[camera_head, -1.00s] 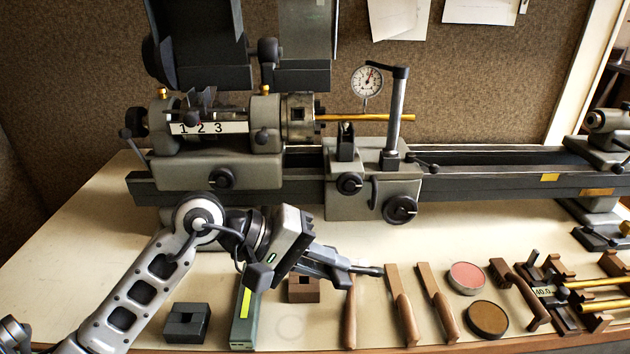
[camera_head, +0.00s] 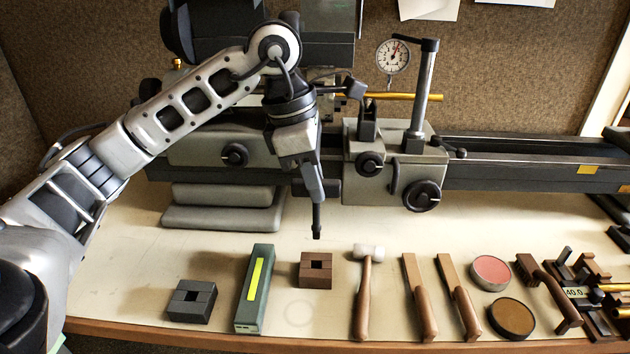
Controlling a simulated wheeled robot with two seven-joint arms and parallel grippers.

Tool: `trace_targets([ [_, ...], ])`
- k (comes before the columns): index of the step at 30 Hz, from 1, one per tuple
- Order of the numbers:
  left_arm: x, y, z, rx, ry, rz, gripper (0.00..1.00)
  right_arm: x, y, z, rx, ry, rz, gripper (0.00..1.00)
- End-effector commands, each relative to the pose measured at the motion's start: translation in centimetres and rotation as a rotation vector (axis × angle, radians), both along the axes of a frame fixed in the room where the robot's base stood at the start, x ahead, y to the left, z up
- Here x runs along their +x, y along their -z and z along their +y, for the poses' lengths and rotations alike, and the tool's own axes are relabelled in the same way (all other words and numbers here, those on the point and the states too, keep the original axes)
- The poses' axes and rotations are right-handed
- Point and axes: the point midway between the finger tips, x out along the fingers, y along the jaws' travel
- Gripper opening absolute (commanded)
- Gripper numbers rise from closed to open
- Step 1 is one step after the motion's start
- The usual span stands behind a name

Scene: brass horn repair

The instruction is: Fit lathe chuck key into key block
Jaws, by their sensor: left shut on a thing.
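My left gripper (camera_head: 314,188) points downward and is shut on the chuck key (camera_head: 317,219), a dark rod hanging nearly upright with its tip down. The key's upper part is hidden by the gripper. The tip looks to be above and behind a small brown block (camera_head: 304,280) with a square hole in its top, apart from it. A dark grey block (camera_head: 178,311), also with a square opening on top, sits further left on the bench. I cannot tell which of the two is the key block. My right gripper is not in view.
A green box with a yellow strip (camera_head: 246,312) stands between the blocks. A mallet (camera_head: 363,302), wooden-handled tools (camera_head: 418,304) and two round tins (camera_head: 491,272) lie to the right. The lathe (camera_head: 380,185) runs across the back.

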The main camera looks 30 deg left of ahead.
Motion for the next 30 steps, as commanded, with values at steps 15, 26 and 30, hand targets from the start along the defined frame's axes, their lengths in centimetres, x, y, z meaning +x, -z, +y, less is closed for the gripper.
trace_targets([
  [15, 0.0, 0.9, 0.0, 0.007, -0.001, 0.004, 0.0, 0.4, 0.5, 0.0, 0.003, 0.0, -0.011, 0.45],
  [26, 0.0, 4.6, 0.0, 0.008, -0.001, 0.004, 0.0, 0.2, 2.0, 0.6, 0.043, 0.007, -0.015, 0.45],
  [30, 0.0, 6.0, 0.0, 0.007, 0.0, 0.003, 0.0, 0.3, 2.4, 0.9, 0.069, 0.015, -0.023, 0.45],
])
